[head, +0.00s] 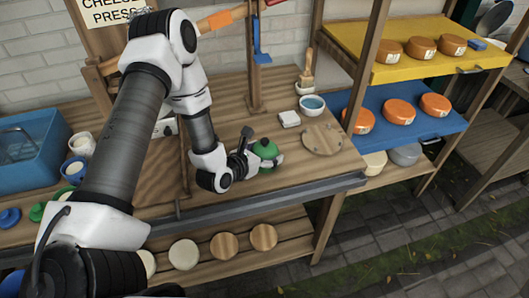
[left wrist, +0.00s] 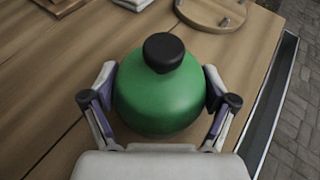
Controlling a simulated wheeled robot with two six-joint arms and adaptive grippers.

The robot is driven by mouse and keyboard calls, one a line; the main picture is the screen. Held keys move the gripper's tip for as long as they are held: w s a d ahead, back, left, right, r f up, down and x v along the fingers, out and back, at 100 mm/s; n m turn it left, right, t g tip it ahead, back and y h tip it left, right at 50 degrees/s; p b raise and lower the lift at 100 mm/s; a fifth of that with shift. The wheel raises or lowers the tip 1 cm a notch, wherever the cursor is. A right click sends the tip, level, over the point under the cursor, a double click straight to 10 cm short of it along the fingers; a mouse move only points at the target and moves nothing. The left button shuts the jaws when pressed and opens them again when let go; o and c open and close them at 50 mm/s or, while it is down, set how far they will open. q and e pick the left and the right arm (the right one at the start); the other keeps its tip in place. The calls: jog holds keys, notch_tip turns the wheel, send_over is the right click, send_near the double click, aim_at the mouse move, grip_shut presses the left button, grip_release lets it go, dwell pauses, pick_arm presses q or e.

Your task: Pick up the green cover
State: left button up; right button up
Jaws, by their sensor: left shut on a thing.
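The green cover (left wrist: 160,100) is a rounded dome with a black knob on top. It sits on the wooden bench top (head: 220,118), and it also shows in the head view (head: 265,149), partly hidden by the gripper. My left gripper (head: 262,157) is at the cover, one finger on each side. In the left wrist view the gripper (left wrist: 160,102) is shut on the cover's body below the knob. I cannot tell whether the cover is lifted off the wood. My right gripper is not in view.
A round wooden board (head: 322,140), a white block (head: 289,119) and a bowl of blue liquid (head: 312,105) stand right of the cover. A wooden post (head: 255,60) rises behind. Yellow (head: 400,65) and blue (head: 395,125) shelves hold cheeses at right. A blue tub (head: 30,150) is at left.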

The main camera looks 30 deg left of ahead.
aim_at(262, 153)
pick_arm(q)
jog(key=shift+r, duration=0.45)
notch_tip(262, 153, up, 2)
jog(key=shift+r+b, duration=0.1)
jog(key=shift+b, duration=0.35)
jog(key=s, duration=0.3)
jog(key=s+b, duration=0.1)
jog(key=s, duration=0.1)
jog(key=shift+s+d+r, duration=0.15)
jog(key=shift+d+r, duration=0.05)
jog(key=shift+r, duration=0.05)
jog(key=shift+p+v, duration=0.45)
jog(key=shift+v, duration=0.75)
jog(key=s+p, duration=0.1)
jog(key=p, duration=0.1)
jog(key=s+p, duration=0.1)
jog(key=p, duration=0.1)
jog(key=shift+s+d+r, duration=0.25)
jog(key=shift+s+r, duration=0.05)
jog(key=shift+r, duration=0.1)
jog(key=s+p, duration=0.4)
jog(key=s, duration=0.1)
jog(key=shift+s+d+p, duration=0.15)
jog(key=shift+d+p, duration=0.15)
jog(key=shift+s+f, duration=0.2)
jog(key=shift+s, duration=0.1)
